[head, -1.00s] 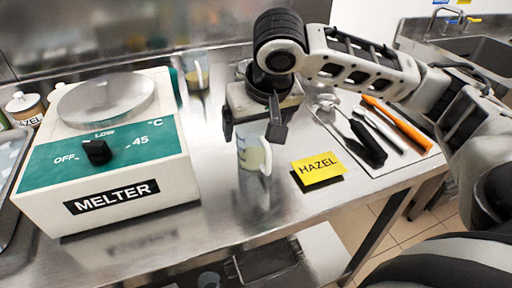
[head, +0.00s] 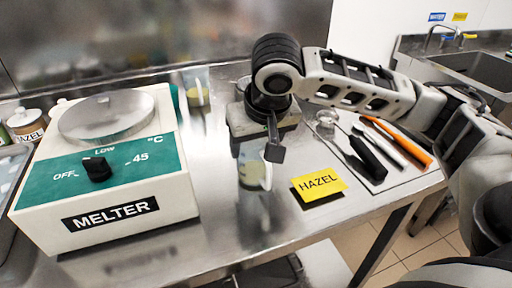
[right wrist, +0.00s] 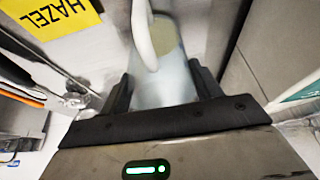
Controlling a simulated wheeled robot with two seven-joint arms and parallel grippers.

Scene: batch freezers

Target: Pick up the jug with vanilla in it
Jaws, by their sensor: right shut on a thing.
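A clear jug (head: 252,172) with a pale cream content and a white handle stands upright on the steel table, left of the yellow HAZEL card (head: 318,185). My right gripper (head: 256,150) is shut on this jug from above, one finger on each side. In the right wrist view the jug (right wrist: 172,85) sits between the fingers of the gripper (right wrist: 163,88), its handle at the upper left. I cannot read which content is vanilla. My left gripper is not in view.
The white and green melter (head: 100,165) fills the left of the table (head: 215,225). A lidded HAZEL tub (head: 27,124) stands behind it at far left. A tray (head: 395,168) with several utensils lies at right. A steel wall closes the back.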

